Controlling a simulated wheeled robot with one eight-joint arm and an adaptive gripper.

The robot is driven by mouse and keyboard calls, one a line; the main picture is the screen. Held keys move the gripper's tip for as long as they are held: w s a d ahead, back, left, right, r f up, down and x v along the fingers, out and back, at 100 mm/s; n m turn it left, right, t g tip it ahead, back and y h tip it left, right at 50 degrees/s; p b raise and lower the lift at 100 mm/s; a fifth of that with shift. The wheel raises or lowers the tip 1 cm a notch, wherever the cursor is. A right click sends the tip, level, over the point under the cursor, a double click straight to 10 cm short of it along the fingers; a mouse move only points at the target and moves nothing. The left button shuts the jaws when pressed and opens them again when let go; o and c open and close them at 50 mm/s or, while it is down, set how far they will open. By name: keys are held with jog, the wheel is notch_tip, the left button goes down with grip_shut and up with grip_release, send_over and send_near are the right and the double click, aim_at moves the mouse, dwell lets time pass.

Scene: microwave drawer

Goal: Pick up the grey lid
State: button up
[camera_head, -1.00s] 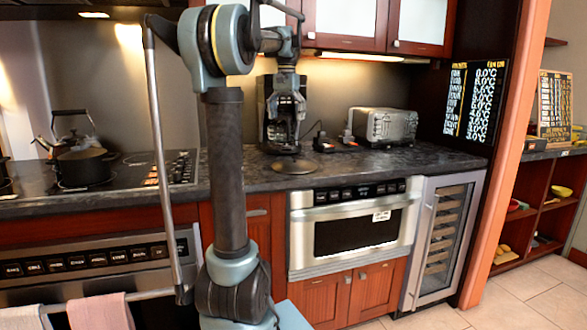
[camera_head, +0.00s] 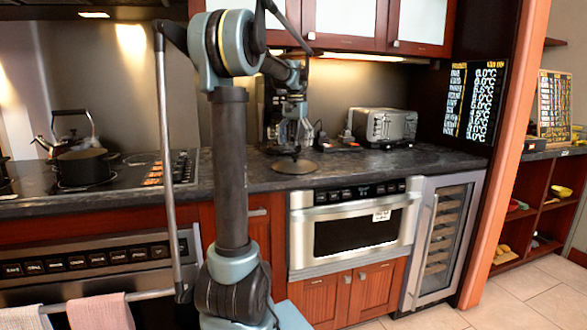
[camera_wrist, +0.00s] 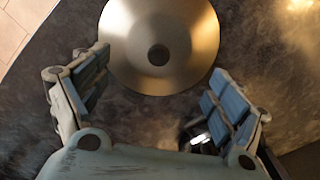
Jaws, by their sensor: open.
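The grey lid (camera_head: 294,167) is a round, shallow metal disc on the dark countertop, in front of the coffee maker. In the wrist view the lid (camera_wrist: 160,75) fills the top middle, with a dark round knob at its centre facing the camera. My gripper (camera_wrist: 152,92) is open and empty, its two blue-padded fingers spread apart. The fingertips are near the lid's lower left and lower right edges in that view. In the head view my gripper (camera_head: 292,140) hangs pointing down just above the lid. The exact gap to the lid cannot be told.
A coffee maker (camera_head: 267,110) stands behind my gripper, partly hidden by it. A silver toaster (camera_head: 385,126) is to the right on the counter. A black pot (camera_head: 83,167) sits on the stove at left.

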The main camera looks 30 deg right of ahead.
aim_at(295, 156)
jog(key=shift+s+a+f, duration=0.1)
jog(key=shift+s+f, duration=0.05)
jog(key=shift+f, duration=2.9)
jog(key=shift+c, duration=0.5)
jog(key=shift+s, duration=0.1)
grip_shut()
